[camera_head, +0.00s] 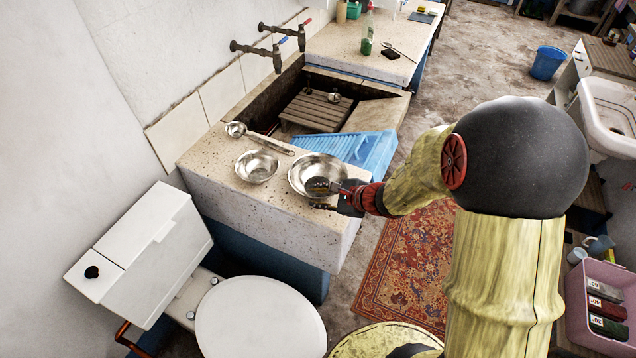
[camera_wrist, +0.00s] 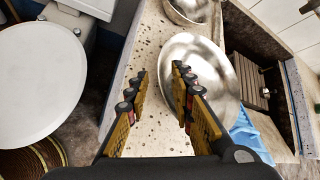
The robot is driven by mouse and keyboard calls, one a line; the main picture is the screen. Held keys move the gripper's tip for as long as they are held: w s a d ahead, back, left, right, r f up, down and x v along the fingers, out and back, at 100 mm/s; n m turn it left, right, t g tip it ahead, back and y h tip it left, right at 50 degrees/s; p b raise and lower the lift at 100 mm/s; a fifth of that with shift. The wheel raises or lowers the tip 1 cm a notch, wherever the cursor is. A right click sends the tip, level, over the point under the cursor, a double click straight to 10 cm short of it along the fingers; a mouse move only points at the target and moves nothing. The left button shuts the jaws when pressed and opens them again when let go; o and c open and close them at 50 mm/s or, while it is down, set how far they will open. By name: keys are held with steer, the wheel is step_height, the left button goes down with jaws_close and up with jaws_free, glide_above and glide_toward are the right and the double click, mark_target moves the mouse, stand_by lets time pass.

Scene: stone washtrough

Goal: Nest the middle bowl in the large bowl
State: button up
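Two shiny metal bowls sit on the speckled stone ledge. The large bowl (camera_head: 308,166) is on the right, and it also shows in the wrist view (camera_wrist: 213,72). The smaller one, which I take for the middle bowl (camera_head: 257,167), stands to its left, upright and apart from it; its edge shows at the top of the wrist view (camera_wrist: 190,9). My gripper (camera_head: 320,188) is open and empty at the large bowl's near rim. In the wrist view its fingers (camera_wrist: 160,72) appear on either side of that rim; I cannot tell whether they touch it.
A metal ladle (camera_head: 262,138) lies behind the bowls. A blue washboard (camera_head: 362,148) leans in the trough beside the large bowl. A wooden slatted rack (camera_head: 316,111) lies in the trough. A white toilet (camera_head: 258,318) stands in front of the ledge.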

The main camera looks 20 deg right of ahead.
mark_target(313, 196)
steer(key=b+x, duration=0.1)
steer(key=x, duration=0.1)
steer(key=b+x, duration=0.1)
steer(key=x, duration=0.1)
steer(key=shift+w+f, duration=0.35)
steer(key=shift+d, duration=0.1)
steer(key=shift+c, duration=0.6)
jaws_close()
steer(key=shift+r, duration=0.1)
